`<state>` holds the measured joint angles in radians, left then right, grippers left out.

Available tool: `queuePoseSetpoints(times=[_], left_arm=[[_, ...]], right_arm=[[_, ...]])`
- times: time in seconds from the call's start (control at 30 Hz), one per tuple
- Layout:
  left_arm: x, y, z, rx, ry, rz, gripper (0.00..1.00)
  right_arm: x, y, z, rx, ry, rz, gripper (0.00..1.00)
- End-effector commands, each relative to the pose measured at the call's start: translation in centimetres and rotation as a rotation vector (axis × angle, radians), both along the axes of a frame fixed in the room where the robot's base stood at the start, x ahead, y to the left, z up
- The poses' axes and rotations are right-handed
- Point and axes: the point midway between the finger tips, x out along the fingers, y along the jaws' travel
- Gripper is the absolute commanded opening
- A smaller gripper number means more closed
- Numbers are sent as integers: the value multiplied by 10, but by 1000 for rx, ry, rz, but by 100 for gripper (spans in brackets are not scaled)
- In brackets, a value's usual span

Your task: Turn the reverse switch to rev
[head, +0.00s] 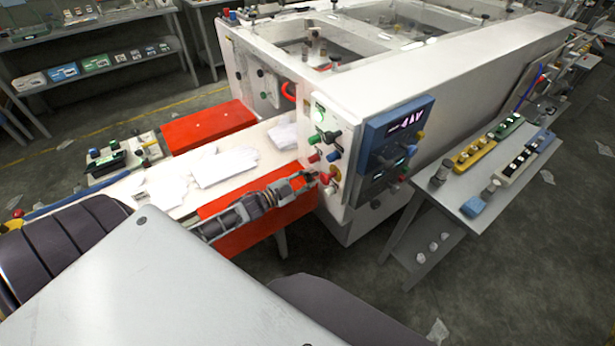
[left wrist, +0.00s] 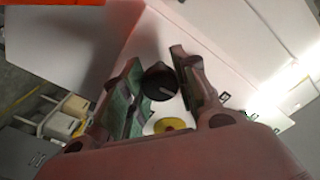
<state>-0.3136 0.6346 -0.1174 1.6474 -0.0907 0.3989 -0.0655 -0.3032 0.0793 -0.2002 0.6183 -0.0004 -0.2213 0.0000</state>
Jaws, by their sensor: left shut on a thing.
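The reverse switch (left wrist: 160,82) shows in the left wrist view as a round black knob with a pale pointer line, on a white panel. Its labels are not readable. My left gripper (left wrist: 157,68) has one finger on either side of the knob and is shut on it. In the head view my left gripper (head: 316,179) reaches the lower part of the white machine's end panel (head: 340,125), and the knob is hidden there. My right gripper is not in view.
A yellow ring with a red centre (left wrist: 170,125) sits just below the knob. Red and green controls (head: 316,139) and a blue display box (head: 396,135) are close above. White gloves (head: 222,166) lie on the belt. A grey side table (head: 455,200) stands at right.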

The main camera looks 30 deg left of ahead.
Motion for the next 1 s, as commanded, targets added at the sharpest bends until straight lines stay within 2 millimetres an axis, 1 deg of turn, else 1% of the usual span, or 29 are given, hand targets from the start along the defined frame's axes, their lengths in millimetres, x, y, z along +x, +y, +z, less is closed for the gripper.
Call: queuePoseSetpoints(times=[0.13,0.3,0.7,1.0], left_arm=[[0,0,0,128,-52,1,6],[0,-1,-1,278,-114,1,6],[-1,0,-2,614,-254,0,6],[-1,-1,-1,773,-319,-1,6]], right_arm=[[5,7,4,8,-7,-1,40],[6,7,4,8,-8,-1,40],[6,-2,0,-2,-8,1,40],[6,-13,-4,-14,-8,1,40]])
